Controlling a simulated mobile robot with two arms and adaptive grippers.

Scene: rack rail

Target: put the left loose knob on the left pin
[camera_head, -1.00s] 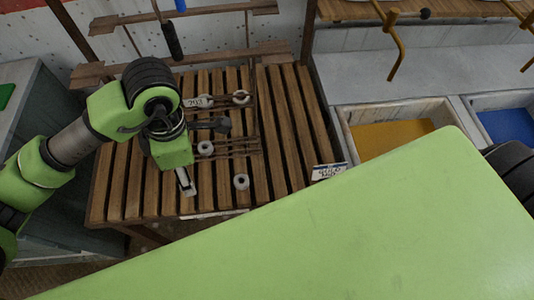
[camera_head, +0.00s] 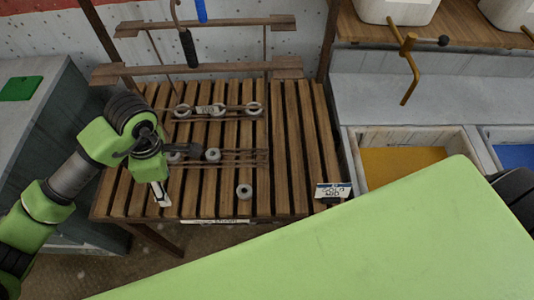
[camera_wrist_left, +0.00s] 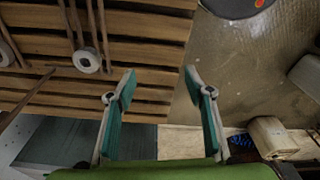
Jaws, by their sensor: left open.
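Grey-white ring-shaped knobs lie on the slatted wooden bench in the head view: one in the middle (camera_head: 213,155), one nearer the front edge (camera_head: 245,191), and a partly hidden round one (camera_head: 175,157) beside my left gripper. My left gripper (camera_head: 163,193) points down over the left part of the bench. In the wrist view its two fingers (camera_wrist_left: 160,88) are apart with nothing between them. I cannot make out the left pin. My right gripper is out of view.
A rail (camera_head: 236,109) with round fittings and a number label crosses the bench behind the loose knobs. Thin rods (camera_head: 240,160) run near them. Bins with yellow (camera_head: 400,165) and blue contents stand right. A grey cabinet (camera_head: 25,120) stands left.

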